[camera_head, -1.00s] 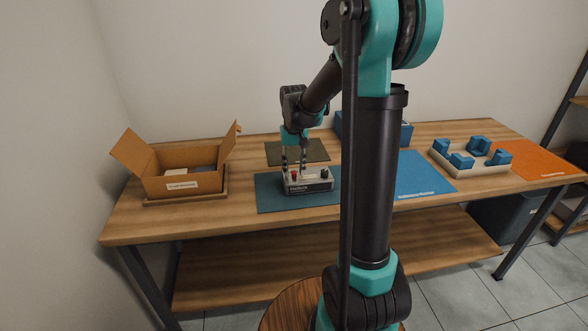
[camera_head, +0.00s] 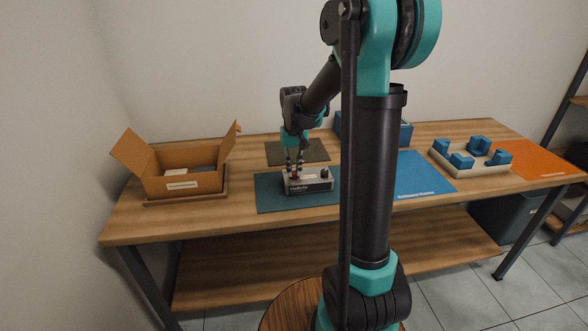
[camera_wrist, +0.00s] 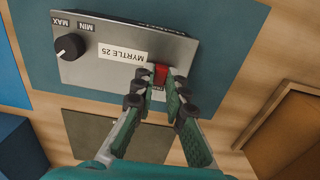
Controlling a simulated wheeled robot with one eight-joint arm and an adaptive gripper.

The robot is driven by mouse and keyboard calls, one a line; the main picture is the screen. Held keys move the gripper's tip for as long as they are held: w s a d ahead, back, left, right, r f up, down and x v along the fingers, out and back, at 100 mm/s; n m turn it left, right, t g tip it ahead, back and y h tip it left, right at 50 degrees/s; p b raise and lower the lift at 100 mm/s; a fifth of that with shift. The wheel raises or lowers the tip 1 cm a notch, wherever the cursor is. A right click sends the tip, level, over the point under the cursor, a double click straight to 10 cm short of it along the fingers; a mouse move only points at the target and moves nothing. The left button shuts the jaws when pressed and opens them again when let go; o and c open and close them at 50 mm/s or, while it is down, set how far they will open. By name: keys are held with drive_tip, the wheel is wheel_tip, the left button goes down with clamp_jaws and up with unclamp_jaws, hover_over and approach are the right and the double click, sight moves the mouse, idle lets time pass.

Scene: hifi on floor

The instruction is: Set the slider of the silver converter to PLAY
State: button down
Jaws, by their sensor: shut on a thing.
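The silver converter (camera_head: 318,182) lies on a dark teal mat on the table. In the wrist view the converter (camera_wrist: 116,66) shows upside down, with a label reading MYRTLE 25 and a black knob (camera_wrist: 69,47) marked MIN and MAX. My gripper (camera_wrist: 160,78) points down at the converter's left end in the head view (camera_head: 294,176). Its fingertips are shut on the red slider cap (camera_wrist: 160,74), one on each side. The fingers hide part of the panel around the slider, and no PLAY marking can be read.
An open cardboard box (camera_head: 182,182) stands on the left of the table. A blue bin (camera_head: 405,133) is behind my arm. A blue mat (camera_head: 422,178), a pale tray with blue blocks (camera_head: 478,168) and an orange mat (camera_head: 540,160) lie to the right.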

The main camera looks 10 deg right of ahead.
sight(286, 177)
drive_tip(key=shift+a, duration=1.45)
drive_tip(key=c, duration=1.5)
unclamp_jaws()
drive_tip(key=shift+c, duration=0.2)
drive_tip(key=shift+r, duration=0.15)
wheel_tip(286, 177, up, 12)
drive_tip(key=s+d+f+t, duration=0.2)
drive_tip(key=s+d+f, duration=0.1)
drive_tip(key=s+f, duration=0.6)
drive_tip(key=s+d+f+t, duration=0.2)
drive_tip(key=s+d+f, duration=0.2)
drive_tip(key=s+f, duration=0.5)
drive_tip(key=s, duration=0.4)
drive_tip(key=shift+s+d, duration=0.15)
drive_tip(key=shift+d, duration=0.05)
